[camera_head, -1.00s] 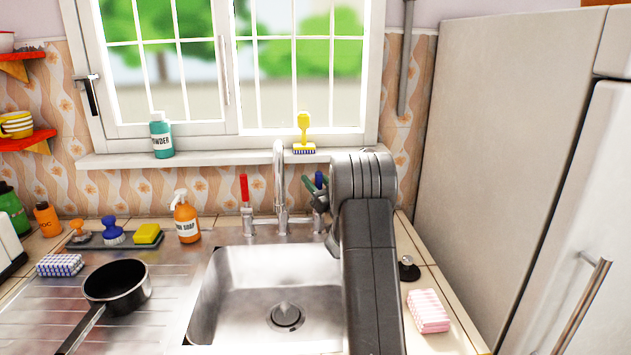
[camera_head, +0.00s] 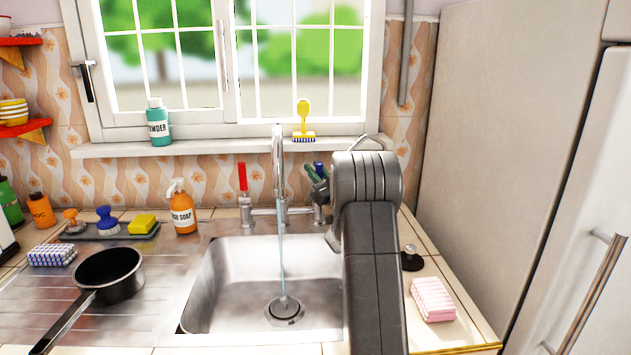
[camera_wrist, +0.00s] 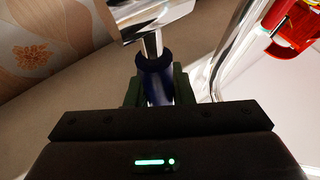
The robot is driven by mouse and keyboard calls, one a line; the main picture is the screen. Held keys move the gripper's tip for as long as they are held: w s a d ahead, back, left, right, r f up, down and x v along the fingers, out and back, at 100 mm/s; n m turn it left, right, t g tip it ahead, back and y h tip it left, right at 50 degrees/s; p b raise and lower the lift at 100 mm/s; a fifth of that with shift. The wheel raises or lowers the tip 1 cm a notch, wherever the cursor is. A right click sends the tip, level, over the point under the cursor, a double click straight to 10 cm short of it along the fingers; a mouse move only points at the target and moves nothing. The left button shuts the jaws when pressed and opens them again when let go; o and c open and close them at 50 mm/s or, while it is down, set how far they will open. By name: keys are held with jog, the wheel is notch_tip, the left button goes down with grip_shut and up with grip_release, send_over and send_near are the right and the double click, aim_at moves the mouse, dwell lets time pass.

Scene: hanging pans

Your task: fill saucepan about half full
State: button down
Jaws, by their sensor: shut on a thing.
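The black saucepan (camera_head: 108,274) stands upright on the draining board left of the sink, its handle pointing to the lower left. No water is visible in it. The chrome tap (camera_head: 278,165) stands behind the sink, and a thin water stream (camera_head: 282,250) falls from its spout to the drain. My gripper (camera_head: 314,183) is at the right side of the tap, partly hidden by my arm. In the wrist view its green fingers (camera_wrist: 158,90) are shut on the blue tap handle (camera_wrist: 155,80). The red tap handle (camera_head: 242,177) stands upright on the left.
The steel sink (camera_head: 215,290) is empty apart from the running water. A soap bottle (camera_head: 182,210), a yellow sponge (camera_head: 142,224) and brushes stand behind the draining board. A pink sponge (camera_head: 432,300) lies right of the sink, beside the fridge (camera_head: 500,150).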

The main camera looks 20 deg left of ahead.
jog(key=b, duration=0.1)
jog(key=y+b, duration=0.1)
jog(key=shift+s+d+f+n+b, duration=0.15)
jog(key=shift+s+n+b, duration=0.15)
jog(key=shift+n, duration=0.1)
jog(key=shift+r, duration=0.2)
jog(key=c, duration=1.3)
grip_release()
jog(key=shift+w+r+p, duration=0.1)
jog(key=shift+r+p, duration=0.05)
jog(key=shift+p, duration=0.55)
jog(key=shift+w+r+m+h+p, duration=0.15)
jog(key=shift+m+h+p, duration=0.15)
jog(key=shift+p, duration=0.7)
jog(key=w+m+h+p, duration=0.1)
jog(key=p, duration=0.5)
jog(key=shift+a, duration=0.35)
